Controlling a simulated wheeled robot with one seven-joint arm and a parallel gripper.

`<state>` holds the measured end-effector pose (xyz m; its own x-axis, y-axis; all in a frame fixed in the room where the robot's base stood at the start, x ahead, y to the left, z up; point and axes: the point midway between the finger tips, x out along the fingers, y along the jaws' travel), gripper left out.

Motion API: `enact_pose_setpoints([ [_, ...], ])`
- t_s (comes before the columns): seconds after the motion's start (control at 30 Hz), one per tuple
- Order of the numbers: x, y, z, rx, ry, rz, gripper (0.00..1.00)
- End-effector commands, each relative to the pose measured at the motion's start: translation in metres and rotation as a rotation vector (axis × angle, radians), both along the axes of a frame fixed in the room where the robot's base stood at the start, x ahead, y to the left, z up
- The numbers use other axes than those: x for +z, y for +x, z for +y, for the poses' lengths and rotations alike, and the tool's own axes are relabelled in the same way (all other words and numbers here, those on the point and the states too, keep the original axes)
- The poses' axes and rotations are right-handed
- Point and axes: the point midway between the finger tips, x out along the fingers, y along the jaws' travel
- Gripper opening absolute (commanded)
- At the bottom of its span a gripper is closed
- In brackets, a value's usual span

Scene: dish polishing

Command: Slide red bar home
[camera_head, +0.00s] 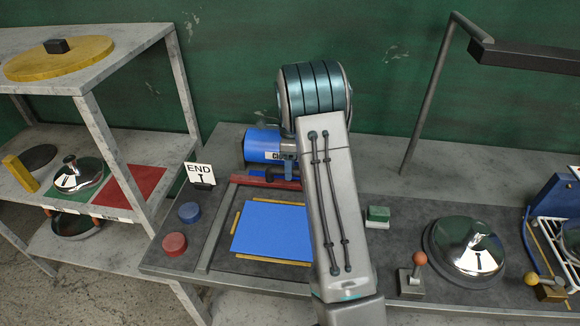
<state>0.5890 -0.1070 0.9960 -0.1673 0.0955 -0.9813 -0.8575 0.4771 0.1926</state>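The red bar (264,183) lies across the back of the grey work board, behind a blue sheet (273,229). Its left end shows near a grey side rail (217,230), and its right end is hidden behind my arm. A white sign reading END (199,173) stands at the left, beyond the bar's left end. My arm covers the area to the right of the bar. Only a small part of what may be my gripper (289,165) shows at the arm's left edge, close above the bar. I cannot see its fingers clearly or whether they touch the bar.
Blue (189,212) and red (174,244) discs sit left of the rail. Right of my arm are a green block (377,214), a shiny lid (466,250) and a red-knobbed lever (418,259). Shelves (120,60) stand left.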

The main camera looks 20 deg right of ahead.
Motion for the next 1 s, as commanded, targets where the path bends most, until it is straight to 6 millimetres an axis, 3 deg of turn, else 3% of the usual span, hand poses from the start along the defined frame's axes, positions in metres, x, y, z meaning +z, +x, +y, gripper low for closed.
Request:
enact_pose_setpoints([
  [0.37, 0.009, 0.002, -0.002, -0.001, -0.002, 0.0, 0.47],
  [0.8, 0.102, 0.018, -0.01, 0.001, -0.002, -0.002, 0.47],
  [1.0, 0.127, 0.023, -0.012, 0.001, -0.001, 0.0, 0.47],
])
